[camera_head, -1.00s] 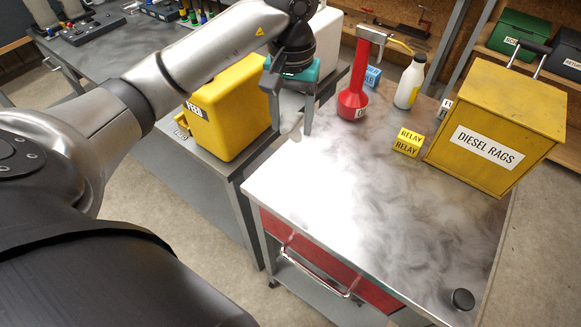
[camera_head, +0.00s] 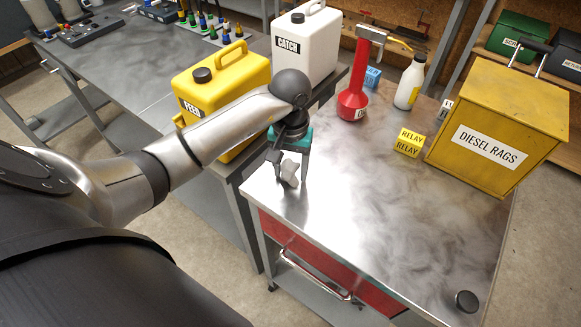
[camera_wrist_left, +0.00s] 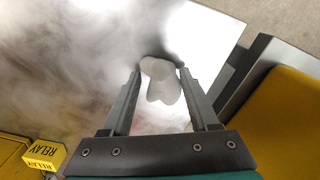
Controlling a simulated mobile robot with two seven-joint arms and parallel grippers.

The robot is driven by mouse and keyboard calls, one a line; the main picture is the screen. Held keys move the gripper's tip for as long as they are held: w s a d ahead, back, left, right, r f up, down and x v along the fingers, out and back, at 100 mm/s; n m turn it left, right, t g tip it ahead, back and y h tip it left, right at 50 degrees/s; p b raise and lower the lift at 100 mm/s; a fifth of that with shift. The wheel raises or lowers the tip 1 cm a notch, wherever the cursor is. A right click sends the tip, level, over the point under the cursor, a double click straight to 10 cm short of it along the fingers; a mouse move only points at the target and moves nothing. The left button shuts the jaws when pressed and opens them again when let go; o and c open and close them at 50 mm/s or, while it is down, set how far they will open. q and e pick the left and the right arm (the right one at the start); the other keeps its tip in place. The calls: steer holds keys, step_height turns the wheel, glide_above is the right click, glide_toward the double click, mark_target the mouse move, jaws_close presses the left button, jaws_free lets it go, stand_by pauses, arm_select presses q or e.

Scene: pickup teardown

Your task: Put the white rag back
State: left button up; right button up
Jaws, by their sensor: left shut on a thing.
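The white rag (camera_head: 290,172) is a small crumpled piece between the fingers of my left gripper (camera_head: 290,178). In the left wrist view the rag (camera_wrist_left: 161,80) sits between the fingertips of my left gripper (camera_wrist_left: 160,76), which are shut on it. The gripper points down over the near left corner of the metal-topped cart (camera_head: 350,220). I cannot tell for sure whether the rag touches the top. The yellow box labelled DIESEL RAGS (camera_head: 495,135) stands at the cart's right side, with its top closed. My right gripper is not in view.
A black cap (camera_head: 466,301) lies near front right. Yellow FEED (camera_head: 225,85) and white CATCH (camera_head: 304,45) jugs stand left. The cart's middle is clear.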

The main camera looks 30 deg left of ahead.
mark_target(290, 168)
arm_select(q)
steer(key=shift+f, duration=0.1)
steer(key=o, duration=1.2)
step_height(290, 168, up, 12)
steer(key=shift+r, duration=0.2)
